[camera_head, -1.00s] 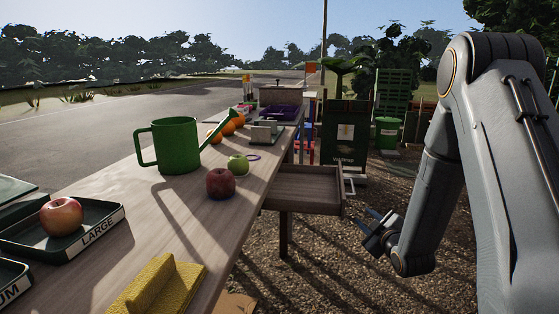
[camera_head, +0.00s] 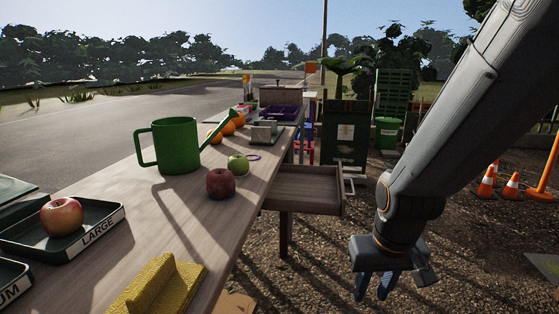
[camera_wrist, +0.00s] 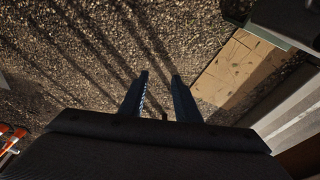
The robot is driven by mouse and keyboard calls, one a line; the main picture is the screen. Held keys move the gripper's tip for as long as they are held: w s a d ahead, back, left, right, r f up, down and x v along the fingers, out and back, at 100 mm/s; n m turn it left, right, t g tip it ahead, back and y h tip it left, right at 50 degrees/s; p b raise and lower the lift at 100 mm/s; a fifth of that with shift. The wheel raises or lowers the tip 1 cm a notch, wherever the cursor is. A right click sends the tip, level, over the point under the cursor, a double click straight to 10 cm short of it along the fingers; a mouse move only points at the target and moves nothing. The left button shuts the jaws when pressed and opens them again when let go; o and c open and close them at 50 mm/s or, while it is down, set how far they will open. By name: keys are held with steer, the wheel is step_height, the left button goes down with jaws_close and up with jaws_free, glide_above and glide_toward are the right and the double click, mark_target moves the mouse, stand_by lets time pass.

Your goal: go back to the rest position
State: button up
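My gripper (camera_head: 375,286) hangs over the gravel at the right of the head view, clear of the table and pointing down. In the wrist view its two blue fingers (camera_wrist: 159,80) stand apart with only gravel between them, so it is open and empty. My arm comes down from the upper right of the head view.
The wooden table (camera_head: 215,225) carries a green watering can (camera_head: 175,145), a red apple (camera_head: 220,183), a green apple (camera_head: 238,165) and a yellow sponge-like block (camera_head: 157,287). A drawer (camera_head: 305,190) stands open from its right side. Traffic cones (camera_head: 487,182) stand at far right.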

steer(key=s+a+r+n+g+p, duration=0.1)
steer(key=s+a+r+n+g, duration=0.15)
steer(key=s+a+r, duration=0.75)
steer(key=d+r+m+p, duration=0.2)
steer(key=d+r+p, duration=0.7)
steer(key=p, duration=1)
steer(key=shift+s+d+r+p, duration=0.35)
steer(key=shift+d+r+p, duration=0.05)
steer(key=shift+d, duration=0.35)
steer(key=shift+m, duration=0.35)
